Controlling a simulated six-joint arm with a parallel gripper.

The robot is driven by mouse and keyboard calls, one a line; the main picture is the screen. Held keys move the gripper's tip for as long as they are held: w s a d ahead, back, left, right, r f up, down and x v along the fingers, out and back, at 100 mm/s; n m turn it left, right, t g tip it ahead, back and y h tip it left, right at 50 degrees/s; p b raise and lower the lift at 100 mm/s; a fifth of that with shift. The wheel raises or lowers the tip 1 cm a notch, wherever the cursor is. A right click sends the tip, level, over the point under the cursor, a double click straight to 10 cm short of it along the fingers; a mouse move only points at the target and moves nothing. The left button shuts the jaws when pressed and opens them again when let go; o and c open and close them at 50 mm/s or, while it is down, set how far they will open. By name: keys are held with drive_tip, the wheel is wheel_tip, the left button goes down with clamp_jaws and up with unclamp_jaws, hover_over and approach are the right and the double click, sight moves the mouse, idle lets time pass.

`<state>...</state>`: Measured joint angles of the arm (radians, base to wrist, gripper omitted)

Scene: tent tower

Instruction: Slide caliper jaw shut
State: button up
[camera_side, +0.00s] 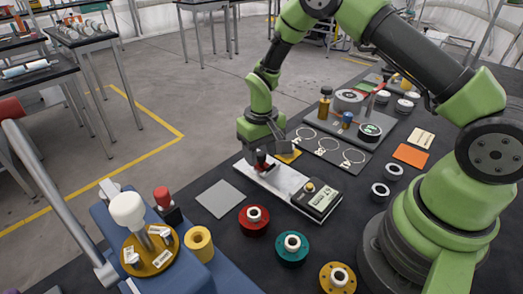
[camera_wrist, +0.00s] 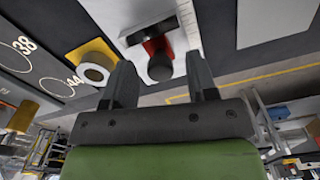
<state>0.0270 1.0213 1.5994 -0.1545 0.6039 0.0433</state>
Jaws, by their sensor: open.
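The caliper is a white bar (camera_side: 285,184) lying on the dark table, with a dark box-shaped head (camera_side: 318,199) at its right end. A red slider with a black round knob (camera_side: 261,162) sits near the bar's far left end. The wrist view shows the white bar with its scale marks (camera_wrist: 184,97), the red slider (camera_wrist: 153,46) and its black knob (camera_wrist: 160,69). My gripper (camera_wrist: 160,62) is open, pointing at the slider, with one finger on each side of the knob in the picture. A gap shows on both sides; I see no contact. The side view shows my gripper (camera_side: 263,152) over that end, partly hiding it.
A yellow block with a white ring (camera_wrist: 93,70) stands close beside the slider. A board with printed circles (camera_side: 326,150) lies behind the bar. A grey plate (camera_side: 221,198), red (camera_side: 253,220) and teal (camera_side: 292,248) round parts lie in front.

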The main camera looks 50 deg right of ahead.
sight(286, 182)
drive_tip(key=c, duration=0.8)
drive_tip(key=shift+s, duration=3.8)
drive_tip(key=shift+c, duration=0.2)
drive_tip(key=o, duration=0.8)
drive_tip(key=shift+o, duration=0.2)
drive_tip(key=shift+w+r, duration=0.1)
drive_tip(key=shift+r, duration=0.05)
drive_tip(key=shift+r, duration=0.4)
wheel_tip(286, 182, up, 9)
